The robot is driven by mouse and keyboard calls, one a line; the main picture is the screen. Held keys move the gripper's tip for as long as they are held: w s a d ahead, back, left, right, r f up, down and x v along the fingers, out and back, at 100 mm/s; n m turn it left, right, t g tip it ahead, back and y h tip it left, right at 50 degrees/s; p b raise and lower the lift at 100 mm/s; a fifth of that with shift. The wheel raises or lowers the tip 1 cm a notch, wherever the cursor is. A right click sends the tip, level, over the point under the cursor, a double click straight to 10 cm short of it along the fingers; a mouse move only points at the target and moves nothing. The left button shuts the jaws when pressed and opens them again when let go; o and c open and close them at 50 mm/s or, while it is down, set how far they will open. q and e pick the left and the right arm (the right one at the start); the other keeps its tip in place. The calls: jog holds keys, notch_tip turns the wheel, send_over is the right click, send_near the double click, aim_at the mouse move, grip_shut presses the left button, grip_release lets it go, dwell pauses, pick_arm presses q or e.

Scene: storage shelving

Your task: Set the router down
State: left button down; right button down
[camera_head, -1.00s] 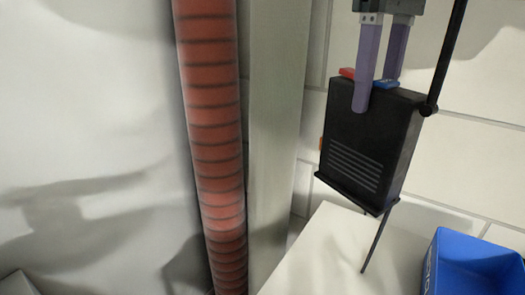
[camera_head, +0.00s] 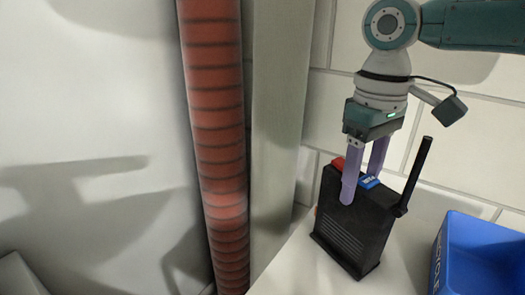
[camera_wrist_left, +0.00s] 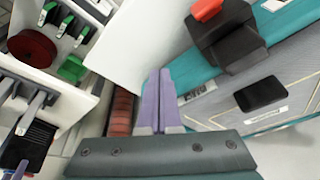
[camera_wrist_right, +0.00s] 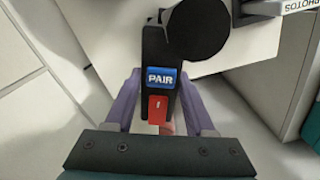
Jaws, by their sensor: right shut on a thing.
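The router (camera_head: 350,228) is a black upright box with slots on its front, a red and a blue button on top and a black antenna at its right. My right gripper (camera_head: 360,188) is shut on its upper part from above. The router is tilted in the picture, with its base at the white surface (camera_head: 297,268); I cannot tell whether it touches. In the right wrist view the router (camera_wrist_right: 157,45) sits between both fingers, its blue PAIR button and red button showing. My left gripper (camera_wrist_left: 158,103) is shut and empty in the left wrist view, and out of the head view.
A blue bin (camera_head: 482,255) stands to the right of the router. A grey post (camera_head: 280,120) and a red ribbed pipe (camera_head: 213,130) rise to the left. Bare white surface shows around the router. The left wrist view shows a teal case (camera_wrist_left: 270,30) beside the left fingers.

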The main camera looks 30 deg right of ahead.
jog(key=shift+c, duration=1.3)
grip_release()
notch_tip(320, 180, up, 12)
jog(key=p, duration=0.2)
jog(key=shift+p, duration=0.3)
jog(key=shift+r, duration=0.1)
